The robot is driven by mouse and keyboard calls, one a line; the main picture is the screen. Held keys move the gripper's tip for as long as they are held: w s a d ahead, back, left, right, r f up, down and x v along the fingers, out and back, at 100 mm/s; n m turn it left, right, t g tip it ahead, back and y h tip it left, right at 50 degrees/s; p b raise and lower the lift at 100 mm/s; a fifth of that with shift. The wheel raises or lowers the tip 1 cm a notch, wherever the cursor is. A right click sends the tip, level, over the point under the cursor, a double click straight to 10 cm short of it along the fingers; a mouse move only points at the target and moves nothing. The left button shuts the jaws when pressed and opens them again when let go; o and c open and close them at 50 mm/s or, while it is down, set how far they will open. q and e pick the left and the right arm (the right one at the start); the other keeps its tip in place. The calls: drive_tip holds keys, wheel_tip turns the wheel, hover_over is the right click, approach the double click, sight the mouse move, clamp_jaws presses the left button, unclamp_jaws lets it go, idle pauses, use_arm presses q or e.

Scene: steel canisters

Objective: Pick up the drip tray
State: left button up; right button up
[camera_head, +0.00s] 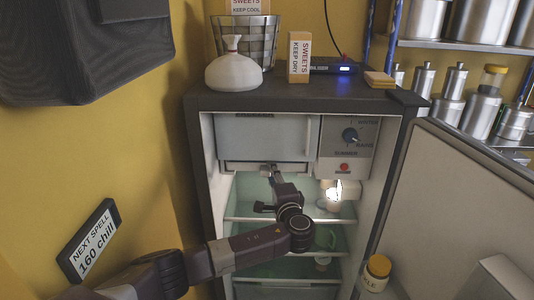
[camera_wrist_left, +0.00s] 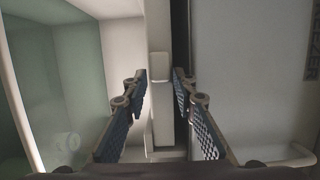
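The drip tray (camera_head: 238,168) is a pale, shallow piece directly under the freezer compartment in the open fridge. In the left wrist view, the drip tray (camera_wrist_left: 163,125) is a narrow pale strip with a small raised tab. My left gripper (camera_head: 268,172) is inside the fridge at the tray's front. In the left wrist view, the left gripper (camera_wrist_left: 160,76) is open, its two blue-padded fingers on either side of the strip and tab, with visible gaps. Whether a fingertip touches it cannot be told. My right gripper is in neither view.
The freezer door (camera_head: 262,136) is just above the tray. A lit lamp (camera_head: 334,198) and glass shelves (camera_head: 340,216) are close to the arm. The open fridge door (camera_head: 450,195) bounds the right side, with a yellow-lidded jar (camera_head: 376,272) in it.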

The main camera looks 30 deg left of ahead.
use_arm(q)
drive_tip(key=shift+c, duration=0.2)
clamp_jaws()
drive_tip(key=shift+w+a, duration=0.1)
drive_tip(key=shift+a, duration=0.1)
